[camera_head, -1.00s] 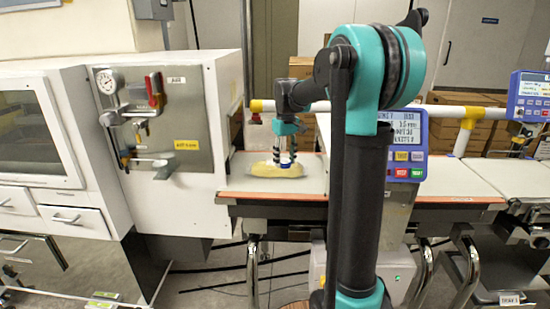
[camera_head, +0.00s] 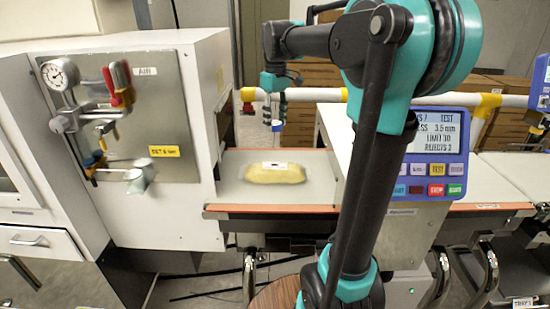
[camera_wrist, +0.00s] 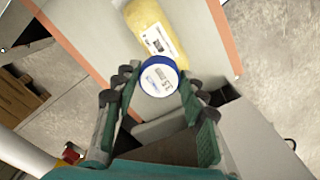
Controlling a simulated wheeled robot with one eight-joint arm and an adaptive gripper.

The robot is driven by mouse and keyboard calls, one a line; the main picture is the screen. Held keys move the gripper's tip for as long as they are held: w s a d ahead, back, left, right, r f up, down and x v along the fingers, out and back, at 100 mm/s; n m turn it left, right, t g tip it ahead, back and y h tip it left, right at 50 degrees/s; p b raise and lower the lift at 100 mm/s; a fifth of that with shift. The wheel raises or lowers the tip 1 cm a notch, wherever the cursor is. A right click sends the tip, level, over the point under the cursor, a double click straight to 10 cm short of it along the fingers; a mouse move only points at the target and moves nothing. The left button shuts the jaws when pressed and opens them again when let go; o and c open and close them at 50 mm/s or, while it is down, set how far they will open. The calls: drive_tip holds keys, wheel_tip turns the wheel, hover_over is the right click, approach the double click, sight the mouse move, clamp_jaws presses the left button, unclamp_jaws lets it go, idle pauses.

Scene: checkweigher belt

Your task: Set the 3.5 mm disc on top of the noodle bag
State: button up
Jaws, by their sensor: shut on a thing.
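The noodle bag (camera_head: 275,173) is a yellow pillow-shaped pack with a white label, lying flat on the grey belt. It also shows at the top of the wrist view (camera_wrist: 155,28). My gripper (camera_head: 275,116) is shut on a round disc (camera_head: 277,125) with a blue rim and a white face. In the wrist view the disc (camera_wrist: 159,76) sits between the fingertips, its printed face, which seems to read 3.5, towards the camera. In the head view gripper and disc are raised well above the bag, apart from it. The disc partly covers the bag's near end in the wrist view.
A white cabinet with gauge and valve panel (camera_head: 130,130) stands left of the belt (camera_head: 235,192). A blue display unit (camera_head: 437,150) reading 3.5 mm stands on the right. A white rail (camera_head: 310,95) runs behind. The belt around the bag looks clear.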

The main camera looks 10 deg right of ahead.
sight(276, 166)
wheel_tip(276, 166, down, 14)
drive_tip(key=shift+r, duration=0.1)
idle(0.4)
drive_tip(key=o, duration=1.1)
drive_tip(key=shift+o, duration=0.2)
wheel_tip(276, 166, up, 12)
